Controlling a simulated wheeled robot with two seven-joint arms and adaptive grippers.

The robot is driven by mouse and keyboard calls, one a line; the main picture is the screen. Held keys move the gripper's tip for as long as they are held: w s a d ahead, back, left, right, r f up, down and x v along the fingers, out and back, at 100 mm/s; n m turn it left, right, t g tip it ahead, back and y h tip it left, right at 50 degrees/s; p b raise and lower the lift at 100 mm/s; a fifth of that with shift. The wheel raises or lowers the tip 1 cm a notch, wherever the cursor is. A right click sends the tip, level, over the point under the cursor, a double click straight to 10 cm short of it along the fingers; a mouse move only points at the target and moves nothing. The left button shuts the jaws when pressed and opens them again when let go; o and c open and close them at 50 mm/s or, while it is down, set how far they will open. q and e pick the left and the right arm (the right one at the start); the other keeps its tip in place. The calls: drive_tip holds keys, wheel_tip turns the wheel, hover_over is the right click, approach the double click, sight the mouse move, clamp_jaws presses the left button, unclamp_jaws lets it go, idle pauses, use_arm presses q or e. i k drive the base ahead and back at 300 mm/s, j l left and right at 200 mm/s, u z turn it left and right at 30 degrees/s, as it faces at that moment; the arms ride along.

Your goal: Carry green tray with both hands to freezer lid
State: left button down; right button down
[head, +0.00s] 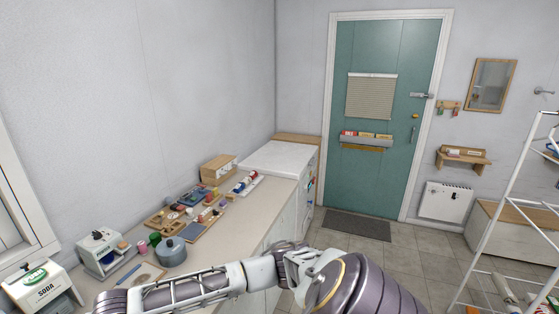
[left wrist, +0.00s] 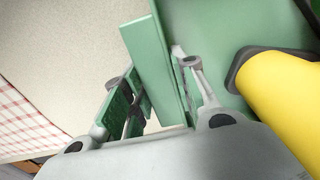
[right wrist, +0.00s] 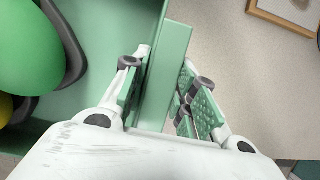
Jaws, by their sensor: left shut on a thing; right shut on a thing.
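The green tray (left wrist: 240,25) shows in both wrist views, and its near wall also shows in the right wrist view (right wrist: 168,60). My left gripper (left wrist: 153,80) is shut on one tray wall, a pad on each side of it. My right gripper (right wrist: 166,78) is shut on a tray wall in the same way. A yellow item with a dark grey collar (left wrist: 285,85) lies in the tray, and a rounded green item (right wrist: 28,50) shows in the right wrist view. The tray and both fingertips are not visible in the head view. The white freezer lid (head: 279,156) is at the counter's far end.
A small tray of bottles (head: 244,184) lies near the freezer.

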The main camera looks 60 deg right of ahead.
sight(288, 155)
drive_tip(key=k+l, duration=0.1)
drive_tip(key=l, duration=0.8)
drive_tip(key=k+l, duration=0.15)
drive_tip(key=l, duration=0.3)
drive_tip(key=i+l+z, duration=0.15)
drive_tip(key=l, duration=1.75)
drive_tip(key=k, duration=0.05)
